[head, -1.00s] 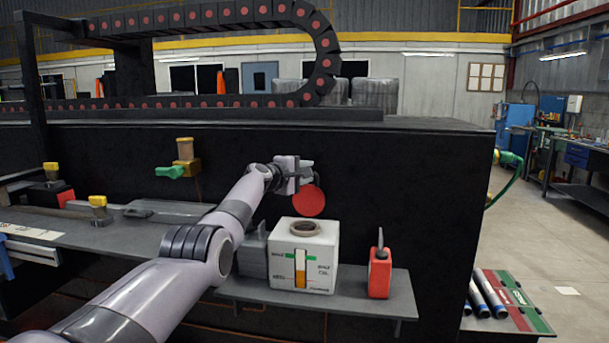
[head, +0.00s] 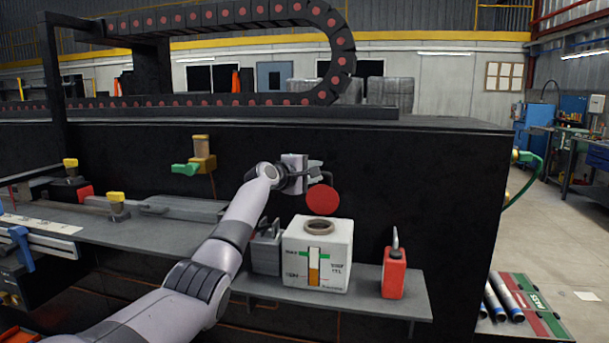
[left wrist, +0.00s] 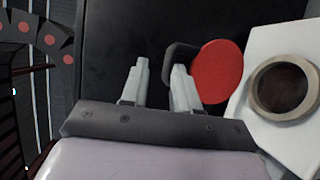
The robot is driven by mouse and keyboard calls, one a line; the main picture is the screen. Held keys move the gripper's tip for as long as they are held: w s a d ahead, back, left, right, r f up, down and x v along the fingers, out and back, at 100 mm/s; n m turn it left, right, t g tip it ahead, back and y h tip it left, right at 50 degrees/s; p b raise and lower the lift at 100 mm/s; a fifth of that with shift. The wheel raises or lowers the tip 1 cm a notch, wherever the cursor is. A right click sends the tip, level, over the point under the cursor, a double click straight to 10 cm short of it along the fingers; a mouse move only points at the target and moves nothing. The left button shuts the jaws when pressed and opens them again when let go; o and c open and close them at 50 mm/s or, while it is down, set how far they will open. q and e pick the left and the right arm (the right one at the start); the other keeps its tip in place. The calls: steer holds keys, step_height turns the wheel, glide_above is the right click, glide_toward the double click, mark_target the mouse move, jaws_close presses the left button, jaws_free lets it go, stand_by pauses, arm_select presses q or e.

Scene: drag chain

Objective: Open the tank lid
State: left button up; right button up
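The white tank (head: 318,262) stands on a grey shelf, with a level gauge on its front. Its round neck (head: 319,226) is uncovered, and the left wrist view shows the open hole with its ring (left wrist: 256,98). The red round lid (head: 322,200) stands tilted up above and behind the neck. My left gripper (head: 317,172) is just behind and above the lid. In the left wrist view its fingers (left wrist: 158,72) are apart with nothing seen between them. The right finger is close to the lid (left wrist: 217,72) and its dark handle (left wrist: 178,53); contact is unclear. My right gripper is out of view.
A red oil can (head: 394,273) stands right of the tank on the shelf (head: 375,300). A grey block (head: 266,250) is close on the tank's left. The black machine wall (head: 420,180) rises behind. A green valve (head: 186,169) is on the wall at left.

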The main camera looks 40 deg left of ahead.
arm_select(q)
steer(key=shift+s+r+b, duration=0.15)
steer(key=shift+s+b, duration=0.05)
steer(key=shift+s, duration=0.8)
steer(key=shift+s+r+b, duration=0.1)
steer(key=shift+s+b, duration=0.05)
steer(key=shift+s, duration=0.85)
steer(key=shift+f, duration=0.1)
